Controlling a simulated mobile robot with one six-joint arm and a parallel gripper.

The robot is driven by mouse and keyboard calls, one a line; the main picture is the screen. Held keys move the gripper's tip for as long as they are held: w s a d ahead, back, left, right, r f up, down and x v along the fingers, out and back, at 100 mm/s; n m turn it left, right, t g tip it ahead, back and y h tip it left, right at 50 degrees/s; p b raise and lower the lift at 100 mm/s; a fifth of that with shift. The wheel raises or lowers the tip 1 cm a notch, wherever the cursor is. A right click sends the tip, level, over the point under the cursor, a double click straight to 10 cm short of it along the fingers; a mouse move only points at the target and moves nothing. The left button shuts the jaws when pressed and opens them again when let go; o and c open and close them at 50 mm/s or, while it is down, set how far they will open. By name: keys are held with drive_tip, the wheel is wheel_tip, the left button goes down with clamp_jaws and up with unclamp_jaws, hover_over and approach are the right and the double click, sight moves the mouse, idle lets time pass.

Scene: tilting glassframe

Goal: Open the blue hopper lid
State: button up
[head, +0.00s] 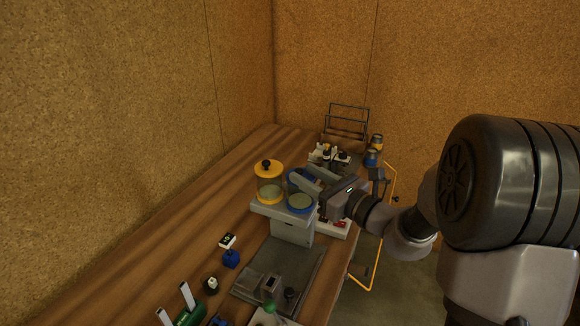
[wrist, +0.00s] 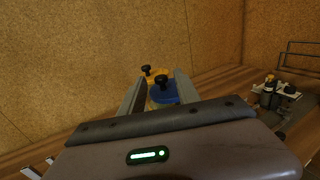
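The blue hopper lid (wrist: 165,96) is a round blue cap with a black knob (wrist: 162,81), seen in the wrist view between my fingers. In the head view the blue hopper (head: 301,204) stands on the front right of a grey dispenser. Its lid shows only in part there, behind my fingers. My gripper (head: 301,175) is open, its fingers at the height of the lid. In the wrist view the fingers of my gripper (wrist: 161,74) lie left and right of the knob with gaps. I cannot tell whether anything touches.
A yellow-lidded hopper (head: 269,185) stands close beside the blue one; its yellow lid (wrist: 153,73) is just beyond. A dark wire rack (head: 346,122) and small bottles are at the table's far end. Small blocks and a green holder (head: 190,315) lie nearer. The left tabletop is mostly clear.

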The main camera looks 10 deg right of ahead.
drive_tip(key=x, duration=0.6)
clamp_jaws()
idle(1.3)
